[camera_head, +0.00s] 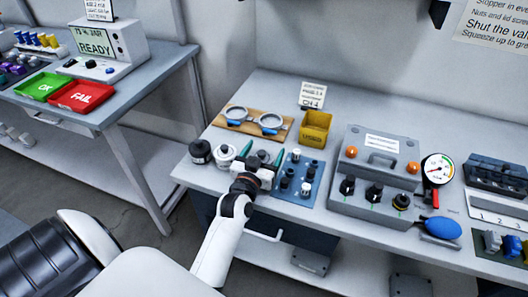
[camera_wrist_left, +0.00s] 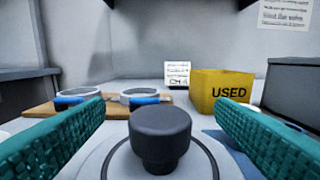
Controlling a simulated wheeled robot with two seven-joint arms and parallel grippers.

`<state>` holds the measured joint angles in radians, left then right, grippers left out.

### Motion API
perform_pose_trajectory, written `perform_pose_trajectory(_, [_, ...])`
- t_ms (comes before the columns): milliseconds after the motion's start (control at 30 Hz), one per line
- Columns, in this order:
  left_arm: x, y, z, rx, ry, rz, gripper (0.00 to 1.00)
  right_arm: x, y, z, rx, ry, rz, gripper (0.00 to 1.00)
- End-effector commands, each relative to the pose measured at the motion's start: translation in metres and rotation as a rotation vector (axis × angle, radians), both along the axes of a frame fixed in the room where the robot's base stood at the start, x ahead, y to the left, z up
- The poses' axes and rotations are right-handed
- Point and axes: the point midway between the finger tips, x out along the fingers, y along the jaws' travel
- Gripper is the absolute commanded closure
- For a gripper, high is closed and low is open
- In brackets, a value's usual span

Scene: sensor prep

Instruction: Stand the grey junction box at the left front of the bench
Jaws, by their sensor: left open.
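A flat grey box (camera_head: 310,262) lies on the lower shelf under the bench, and another grey box (camera_head: 410,286) lies farther right, cut off by the picture's edge. I cannot tell which, if either, is the junction box. My left gripper (camera_head: 262,156) is open over the left front of the bench top (camera_head: 340,211). In the left wrist view its teal fingers (camera_wrist_left: 160,128) stand on either side of a black knob (camera_wrist_left: 160,137) on a pale round base, with gaps to both. My right gripper is not in view.
A black round piece (camera_head: 200,151) and a white disc with a black knob (camera_head: 225,156) stand left of the gripper. Behind are a wooden board with two rings (camera_head: 253,123) and a yellow USED bin (camera_head: 316,129). A blue plate (camera_head: 298,178) and grey console (camera_head: 376,165) stand right.

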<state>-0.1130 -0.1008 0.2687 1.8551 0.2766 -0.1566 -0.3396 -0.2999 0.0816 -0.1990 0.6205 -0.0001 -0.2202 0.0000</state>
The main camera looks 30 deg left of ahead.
Motion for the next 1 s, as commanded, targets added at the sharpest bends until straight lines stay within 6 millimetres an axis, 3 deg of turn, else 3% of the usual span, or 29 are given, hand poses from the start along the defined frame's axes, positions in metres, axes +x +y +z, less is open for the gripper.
perform_pose_trajectory(133, [0.000,0.000,0.004,0.000,-0.001,0.000,0.21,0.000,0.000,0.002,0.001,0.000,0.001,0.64])
perform_pose_trajectory(267, [-0.015,-0.004,0.001,-0.001,0.003,0.000,0.21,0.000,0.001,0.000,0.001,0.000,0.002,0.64])
perform_pose_trajectory(700, [-0.100,-0.024,0.001,0.001,0.003,0.000,0.21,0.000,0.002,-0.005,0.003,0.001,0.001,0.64])
perform_pose_trajectory(1000, [-0.117,-0.029,0.003,0.000,-0.001,-0.001,0.21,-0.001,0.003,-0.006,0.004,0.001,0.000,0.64])
